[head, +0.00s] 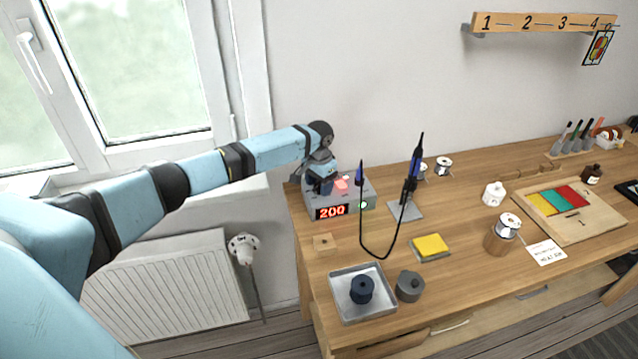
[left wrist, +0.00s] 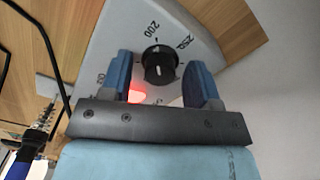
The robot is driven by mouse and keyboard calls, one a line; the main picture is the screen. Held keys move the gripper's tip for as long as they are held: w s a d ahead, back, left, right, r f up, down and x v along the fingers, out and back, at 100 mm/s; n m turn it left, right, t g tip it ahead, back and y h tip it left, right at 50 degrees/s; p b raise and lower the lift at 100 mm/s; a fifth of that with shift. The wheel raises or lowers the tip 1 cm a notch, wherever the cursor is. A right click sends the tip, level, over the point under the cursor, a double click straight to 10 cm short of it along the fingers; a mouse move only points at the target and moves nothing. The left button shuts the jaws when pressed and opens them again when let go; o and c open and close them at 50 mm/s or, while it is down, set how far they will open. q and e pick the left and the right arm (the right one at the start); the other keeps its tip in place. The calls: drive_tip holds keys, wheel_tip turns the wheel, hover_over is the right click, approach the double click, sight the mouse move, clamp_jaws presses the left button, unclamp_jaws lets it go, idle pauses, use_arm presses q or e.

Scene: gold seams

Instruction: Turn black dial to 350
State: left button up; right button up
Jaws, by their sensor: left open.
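The soldering station (head: 355,200) is a grey box at the left end of the bench. Its red display (head: 332,212) reads 200. The black dial (left wrist: 159,66) shows in the left wrist view on the station's pale top, with printed 200 and 250 near it. A pale mark shows on the dial; its exact heading is hard to tell. My left gripper (head: 323,182) is over the station. In the left wrist view its open blue fingers (left wrist: 163,78) stand on either side of the dial, with gaps showing. In the head view my gripper hides the dial. My right gripper is not in view.
A blue soldering iron in its stand (head: 405,209) and a looping black cable (head: 363,235) are right of the station. A metal tray (head: 345,311), grey pot (head: 409,287) and yellow sponge (head: 430,246) lie nearer the front. The window and wall are behind.

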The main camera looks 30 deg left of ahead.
use_arm(q)
drive_tip(key=c, duration=0.9)
